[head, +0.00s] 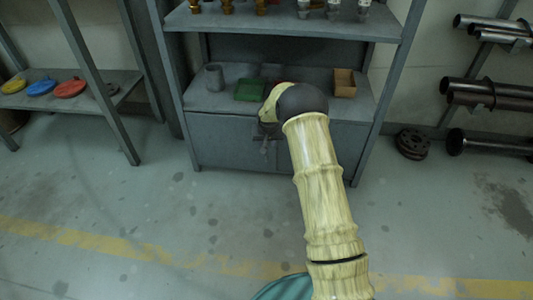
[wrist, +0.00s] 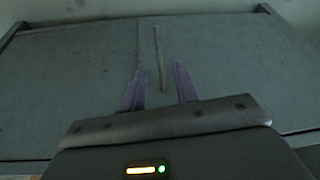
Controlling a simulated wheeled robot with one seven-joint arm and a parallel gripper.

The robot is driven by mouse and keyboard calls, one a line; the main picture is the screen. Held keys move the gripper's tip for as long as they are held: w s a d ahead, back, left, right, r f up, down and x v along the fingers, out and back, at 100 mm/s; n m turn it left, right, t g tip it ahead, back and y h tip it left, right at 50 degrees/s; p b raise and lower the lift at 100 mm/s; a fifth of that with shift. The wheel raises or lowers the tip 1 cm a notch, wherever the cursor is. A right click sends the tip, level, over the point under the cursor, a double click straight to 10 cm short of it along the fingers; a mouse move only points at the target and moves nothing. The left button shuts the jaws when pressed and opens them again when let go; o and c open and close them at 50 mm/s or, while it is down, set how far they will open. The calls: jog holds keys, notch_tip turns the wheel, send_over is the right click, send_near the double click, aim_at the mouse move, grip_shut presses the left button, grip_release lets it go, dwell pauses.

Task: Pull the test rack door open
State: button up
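The test rack (head: 205,110) has a grey two-panel cabinet below its middle shelf, and its door (head: 315,155) looks shut. In the wrist view the door front (wrist: 220,60) fills most of the picture, with a thin vertical seam left of a slim upright bar handle (wrist: 159,55). My gripper (wrist: 160,72) is open, one finger on each side of the handle's lower part, with a gap visible on both sides. In the head view my arm covers part of the door, and my gripper (head: 265,145) shows only small and dim before the cabinet front.
A grey cup (head: 214,77), a green tray (head: 249,90) and a brown box (head: 344,83) stand on the middle shelf. A left rack holds coloured discs (head: 70,88). Pipes (head: 490,95) and a dark flange (head: 412,144) are at right. The floor before the cabinet is clear.

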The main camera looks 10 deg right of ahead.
jog(key=b+x, duration=0.3)
jog(key=x, duration=0.3)
jog(key=shift+w+f, duration=0.15)
jog(key=shift+f, duration=0.25)
grip_shut()
